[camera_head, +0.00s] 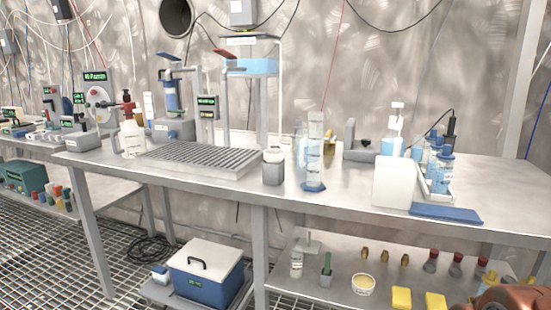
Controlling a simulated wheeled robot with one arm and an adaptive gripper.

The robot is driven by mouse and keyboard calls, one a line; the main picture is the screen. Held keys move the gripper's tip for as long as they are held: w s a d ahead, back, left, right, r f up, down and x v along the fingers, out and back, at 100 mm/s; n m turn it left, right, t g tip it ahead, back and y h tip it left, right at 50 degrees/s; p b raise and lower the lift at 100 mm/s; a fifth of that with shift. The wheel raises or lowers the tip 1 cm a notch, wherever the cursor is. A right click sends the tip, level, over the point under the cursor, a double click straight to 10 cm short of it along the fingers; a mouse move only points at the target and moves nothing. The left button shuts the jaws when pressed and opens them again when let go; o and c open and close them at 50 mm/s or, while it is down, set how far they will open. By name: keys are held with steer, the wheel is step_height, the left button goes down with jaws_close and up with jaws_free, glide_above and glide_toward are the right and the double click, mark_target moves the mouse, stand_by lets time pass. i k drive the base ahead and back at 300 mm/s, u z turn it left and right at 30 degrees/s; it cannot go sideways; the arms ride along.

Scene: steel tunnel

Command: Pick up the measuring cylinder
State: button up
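The measuring cylinder (314,155) is a tall, clear vessel with a bluish foot. It stands upright near the front edge of the steel table, right of the middle of the head view. Another clear vessel seems to stand just behind it, on its left, but the two overlap and I cannot tell its shape. My gripper is not in view.
A grey jar with a white lid (273,167) stands just left of the cylinder. A slatted metal tray (200,158) lies further left. A white box (395,182), a blue mat (446,213) and several bottles stand to the right. The tabletop (345,190) between is clear.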

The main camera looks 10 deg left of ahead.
mark_target(315, 138)
steer(key=u, duration=2.4)
steer(key=k, duration=0.55)
steer(key=z, duration=0.35)
